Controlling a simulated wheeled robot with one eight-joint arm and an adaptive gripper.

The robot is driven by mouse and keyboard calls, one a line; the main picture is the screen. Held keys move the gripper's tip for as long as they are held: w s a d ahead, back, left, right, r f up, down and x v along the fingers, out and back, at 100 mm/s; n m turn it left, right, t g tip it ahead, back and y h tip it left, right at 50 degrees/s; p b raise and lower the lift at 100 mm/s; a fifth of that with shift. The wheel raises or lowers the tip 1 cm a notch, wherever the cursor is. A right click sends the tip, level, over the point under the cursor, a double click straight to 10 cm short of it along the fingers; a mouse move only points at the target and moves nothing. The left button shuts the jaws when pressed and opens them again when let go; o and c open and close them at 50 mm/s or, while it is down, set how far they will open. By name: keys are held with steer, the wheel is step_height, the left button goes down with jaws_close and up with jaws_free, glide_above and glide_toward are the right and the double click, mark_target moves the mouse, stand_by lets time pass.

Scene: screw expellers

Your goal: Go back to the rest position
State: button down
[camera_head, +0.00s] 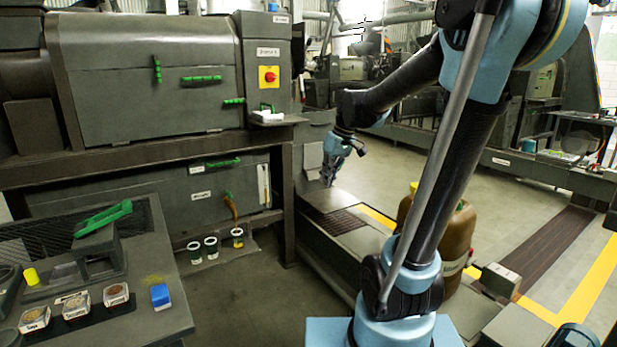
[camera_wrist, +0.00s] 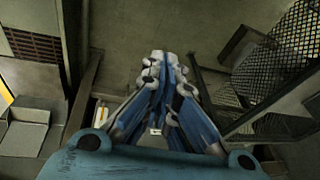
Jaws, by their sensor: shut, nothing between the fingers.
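My gripper (camera_head: 329,179) hangs at the end of my arm, right of the screw expeller (camera_head: 150,90) and pointing down over the low walkway beside it. In the wrist view my gripper (camera_wrist: 166,58) has its fingertips together with nothing between them. Nothing is seen touching it.
A table (camera_head: 150,230) at the lower left bears labelled sample boxes (camera_head: 76,305), a blue block (camera_head: 160,296) and a green-handled tool (camera_head: 103,217). Several small cups (camera_head: 211,247) stand on the expeller's lower ledge. A brown jug (camera_head: 459,240) stands behind my arm. Open floor (camera_head: 520,220) lies to the right.

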steer(key=s+d+f+m+h, duration=0.1)
steer(key=s+d+f+m, duration=0.1)
steer(key=s+d+f, duration=0.2)
steer(key=s+d+f+m+h, duration=0.1)
steer(key=s+d+f, duration=0.3)
steer(key=s, duration=0.7)
steer(key=s+d+f+m+h, duration=0.1)
steer(key=s+d+f+m, duration=0.3)
steer(key=s, duration=0.3)
steer(key=shift+s+d+f+t, duration=0.15)
steer(key=shift+d+f+t, duration=0.3)
steer(key=shift+f, duration=0.4)
steer(key=shift+w+f, duration=0.2)
steer(key=shift+w, duration=0.25)
